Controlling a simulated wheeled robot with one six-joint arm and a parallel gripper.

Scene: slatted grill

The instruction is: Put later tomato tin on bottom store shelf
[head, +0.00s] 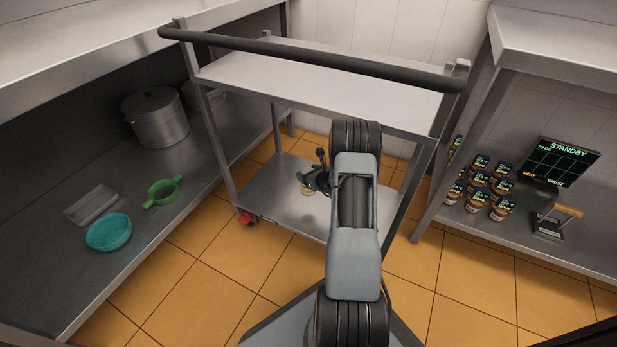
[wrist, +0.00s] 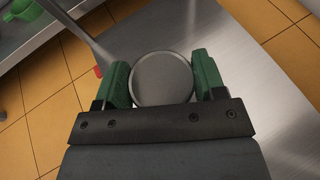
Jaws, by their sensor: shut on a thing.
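My gripper (head: 316,182) is shut on a round tin (wrist: 163,79), seen from above as a plain grey metal lid between the two green fingers in the wrist view. In the head view only a small tan part of the tin (head: 307,193) shows below the fingers. It is over the lower shelf (head: 272,207) of a steel trolley; I cannot tell whether it touches that shelf. Its label is hidden. Several labelled tins (head: 478,185) stand grouped on the lower shelf (head: 480,222) of the steel unit at the right.
The trolley's upper shelf (head: 300,82) and black handle (head: 300,57) are above the lower shelf. A standby screen (head: 560,165) and a wooden-handled tool (head: 550,220) are at the right. A pot (head: 156,118), teal bowl (head: 109,232), green colander (head: 162,192) and tray (head: 91,205) are at the left.

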